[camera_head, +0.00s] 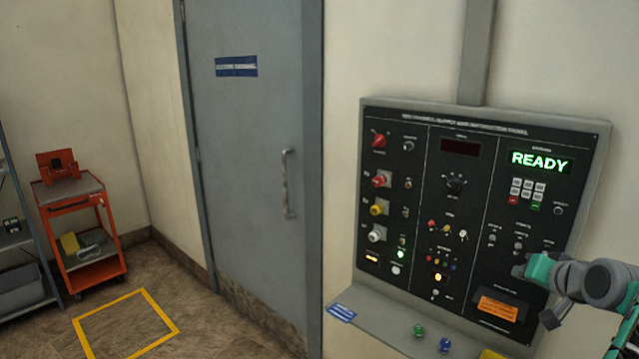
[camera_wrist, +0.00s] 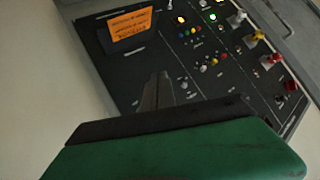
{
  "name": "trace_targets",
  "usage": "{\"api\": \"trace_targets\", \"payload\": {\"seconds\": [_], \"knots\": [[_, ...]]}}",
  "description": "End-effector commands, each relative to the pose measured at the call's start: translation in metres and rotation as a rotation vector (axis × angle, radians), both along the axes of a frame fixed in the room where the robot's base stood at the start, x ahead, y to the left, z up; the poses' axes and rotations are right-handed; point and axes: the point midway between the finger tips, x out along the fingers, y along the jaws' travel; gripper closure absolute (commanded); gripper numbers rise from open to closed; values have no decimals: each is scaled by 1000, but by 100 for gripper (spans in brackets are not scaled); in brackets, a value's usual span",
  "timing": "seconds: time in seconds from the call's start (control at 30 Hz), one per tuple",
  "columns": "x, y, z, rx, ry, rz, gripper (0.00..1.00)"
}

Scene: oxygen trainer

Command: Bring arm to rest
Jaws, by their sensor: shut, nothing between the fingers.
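My gripper (camera_head: 519,268) is at the lower right of the control panel (camera_head: 484,147) in the head view, with my green and grey arm coming in from the right edge. The same gripper shows in the wrist view (camera_wrist: 157,92), where its dark fingers are together and hold nothing. They are in front of the panel's lower part, near the orange label (camera_wrist: 130,24). I cannot tell whether the fingertips touch the panel face. The panel's display (camera_head: 539,161) reads READY in green.
A sloped shelf (camera_head: 385,330) below the panel carries green and blue knobs (camera_head: 419,331). A grey door (camera_head: 250,170) is left of the panel. A red cart (camera_head: 80,235) and a shelf rack stand at far left. A yellow square (camera_head: 125,325) marks clear floor.

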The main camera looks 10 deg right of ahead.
Motion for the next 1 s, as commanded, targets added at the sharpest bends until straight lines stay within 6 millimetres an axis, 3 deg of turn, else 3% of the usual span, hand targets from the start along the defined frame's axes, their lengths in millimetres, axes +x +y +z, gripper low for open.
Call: {"api": "trace_targets", "payload": {"seconds": [0.03, 0.1, 0.2, 0.27, 0.4, 0.5, 0.57, 0.67, 0.8, 0.9, 1.0], "knots": [[-19, -3, -36, 30, 100, -33, 100], [-51, -2, -80, 73, 237, -77, 100], [-101, 13, -128, 140, 418, -133, 100], [-124, 36, -152, 181, 527, -143, 100], [-162, 115, -190, 236, 756, -103, 100], [-171, 177, -200, 205, 862, -34, 100], [-168, 207, -202, 154, 884, 29, 100], [-150, 261, -195, 39, 868, 197, 100], [-118, 333, -167, -118, 782, 444, 100], [-113, 369, -161, -174, 759, 560, 100], [-113, 384, -162, -195, 756, 612, 100]]}}
